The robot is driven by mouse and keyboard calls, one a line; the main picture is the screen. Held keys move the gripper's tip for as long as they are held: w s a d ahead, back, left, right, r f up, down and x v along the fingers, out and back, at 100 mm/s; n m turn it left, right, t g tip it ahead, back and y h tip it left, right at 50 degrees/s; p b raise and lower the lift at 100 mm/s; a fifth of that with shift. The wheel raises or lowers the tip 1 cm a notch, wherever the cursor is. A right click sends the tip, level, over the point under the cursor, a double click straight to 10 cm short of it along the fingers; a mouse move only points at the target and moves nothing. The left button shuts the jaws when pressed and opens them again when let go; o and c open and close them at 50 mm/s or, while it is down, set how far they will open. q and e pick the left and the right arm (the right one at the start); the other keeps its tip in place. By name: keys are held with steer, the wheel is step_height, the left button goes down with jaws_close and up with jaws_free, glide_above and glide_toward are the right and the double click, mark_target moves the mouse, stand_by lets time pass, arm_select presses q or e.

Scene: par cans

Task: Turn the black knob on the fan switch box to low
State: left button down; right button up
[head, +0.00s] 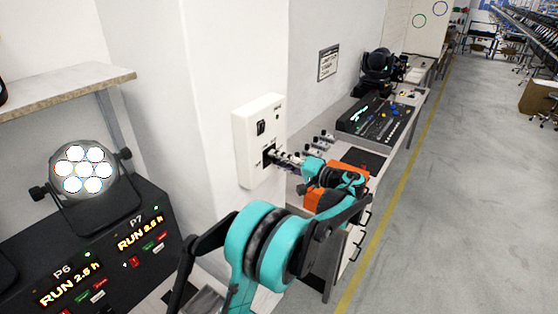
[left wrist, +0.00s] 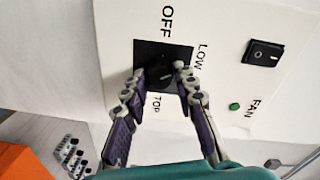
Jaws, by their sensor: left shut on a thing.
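The fan switch box (head: 250,120) is a white box on the wall, in the middle of the head view. It fills much of the left wrist view (left wrist: 115,40), with printed OFF, LOW, TOP and FAN. The black knob (left wrist: 162,77) sits on a black square plate between the OFF, LOW and TOP labels. My left gripper (left wrist: 160,74) is shut on the knob, one finger on each side of it. The fingers partly hide the knob, and I cannot tell clearly which label it points to. The left gripper also shows at the box in the head view (head: 280,157). My right gripper is not in view.
The box also carries a black rocker switch (left wrist: 262,54) and a green lamp (left wrist: 235,106). A bench with a control desk (head: 375,120) stands behind my left arm. A lit par can (head: 82,170) is at the left below a shelf (head: 65,92). The floor at the right is clear.

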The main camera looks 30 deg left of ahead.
arm_select(q)
steer(key=c, duration=1.2)
jaws_free()
steer(key=d, duration=0.8)
steer(key=s+d, duration=0.1)
steer(key=d, duration=0.3)
steer(key=shift+s+r, duration=0.1)
steer(key=shift+r, duration=0.2)
